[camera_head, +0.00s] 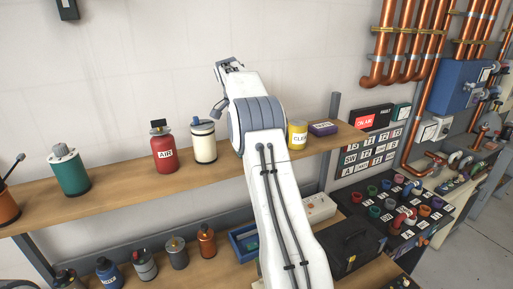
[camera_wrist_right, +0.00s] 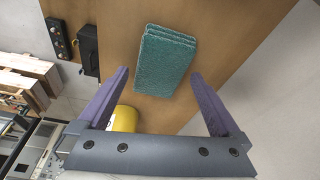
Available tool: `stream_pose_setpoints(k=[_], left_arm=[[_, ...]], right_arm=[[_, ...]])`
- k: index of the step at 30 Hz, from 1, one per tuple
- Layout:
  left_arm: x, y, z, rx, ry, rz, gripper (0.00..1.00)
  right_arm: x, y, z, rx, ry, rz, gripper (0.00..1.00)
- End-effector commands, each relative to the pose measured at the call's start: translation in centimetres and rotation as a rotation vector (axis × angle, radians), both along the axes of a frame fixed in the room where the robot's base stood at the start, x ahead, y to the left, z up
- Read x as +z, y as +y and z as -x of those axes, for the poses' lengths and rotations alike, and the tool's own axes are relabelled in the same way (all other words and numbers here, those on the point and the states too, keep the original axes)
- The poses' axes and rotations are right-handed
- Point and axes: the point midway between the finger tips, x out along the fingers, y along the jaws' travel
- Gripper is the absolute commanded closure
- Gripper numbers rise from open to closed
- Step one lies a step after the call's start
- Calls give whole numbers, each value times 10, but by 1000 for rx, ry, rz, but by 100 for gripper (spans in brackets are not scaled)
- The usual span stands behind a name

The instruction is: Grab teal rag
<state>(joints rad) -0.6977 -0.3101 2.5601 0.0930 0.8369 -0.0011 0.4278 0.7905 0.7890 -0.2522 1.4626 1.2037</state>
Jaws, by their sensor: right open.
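The teal rag (camera_wrist_right: 165,62) is a folded, layered pad lying on a wooden shelf (camera_wrist_right: 116,30) in the right wrist view. My right gripper (camera_wrist_right: 160,74) is open, with its two purple fingers spread on either side of the rag's near end. The fingers look apart from the rag, and nothing is between them in their grip. In the head view my right arm reaches over the upper shelf, and I do not see the rag there. My left gripper is not in view.
A yellow can (camera_head: 297,134) stands right of my arm, beside a purple box (camera_head: 322,128). A white canister (camera_head: 203,141), red AIR canister (camera_head: 164,150) and green canister (camera_head: 69,171) stand left on the upper shelf (camera_head: 120,188). A wall rises behind. More bottles stand below.

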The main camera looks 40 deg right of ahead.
Motion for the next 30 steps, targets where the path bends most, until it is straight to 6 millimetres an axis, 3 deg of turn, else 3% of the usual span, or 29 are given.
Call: stream_pose_setpoints(k=[1, 3, 12, 13, 18, 30], left_arm=[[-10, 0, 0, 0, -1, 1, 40], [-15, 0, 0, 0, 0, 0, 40], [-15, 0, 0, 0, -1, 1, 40], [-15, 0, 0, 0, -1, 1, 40], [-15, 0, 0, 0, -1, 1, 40], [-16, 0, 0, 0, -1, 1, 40]], right_arm=[[-13, 1, -1, 3, 2, -1, 0], [-19, 0, -2, 5, -1, 0, 0], [-21, -1, -3, 7, -1, 0, 0], [-21, -1, -3, 6, 0, 0, 4], [-21, -1, -3, 7, 0, 0, 68], [-17, -1, -3, 7, -1, 0, 68]])
